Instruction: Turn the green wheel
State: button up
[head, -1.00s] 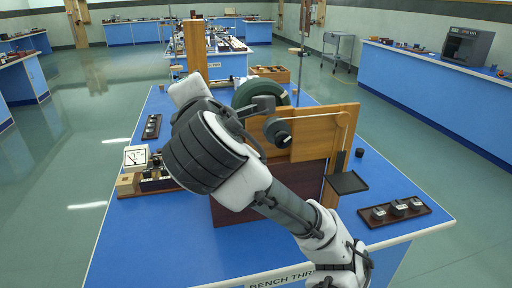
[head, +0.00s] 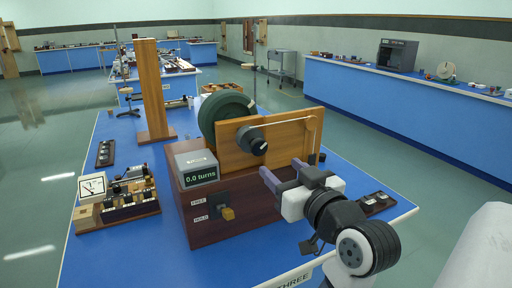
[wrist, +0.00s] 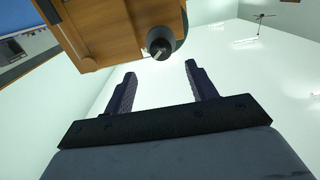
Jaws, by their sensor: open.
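The green wheel (head: 222,108) stands upright behind a wooden board (head: 285,143) on a dark red-brown box (head: 235,215). A dark round knob (head: 252,140) sticks out at the board's front left. A grey display (head: 197,171) on the box reads 0.0 turns. My gripper (head: 283,172) is open and empty, in front of the board, to the right of and below the knob in the head view. In the wrist view the knob (wrist: 163,40) shows beyond the gap between my fingertips (wrist: 160,75), apart from them.
A brass lever (head: 228,213) sits by FREE and HOLD labels on the box front. A meter (head: 93,187) and a terminal block stand at left. A tall wooden post (head: 151,90) stands behind. Small weights (head: 374,201) lie at right.

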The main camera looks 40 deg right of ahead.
aim_at(260, 150)
jog(key=p+x, duration=0.2)
jog(key=x, duration=0.9)
jog(key=shift+w+a+r+p, duration=0.1)
jog(key=shift+p, duration=0.2)
grip_shut()
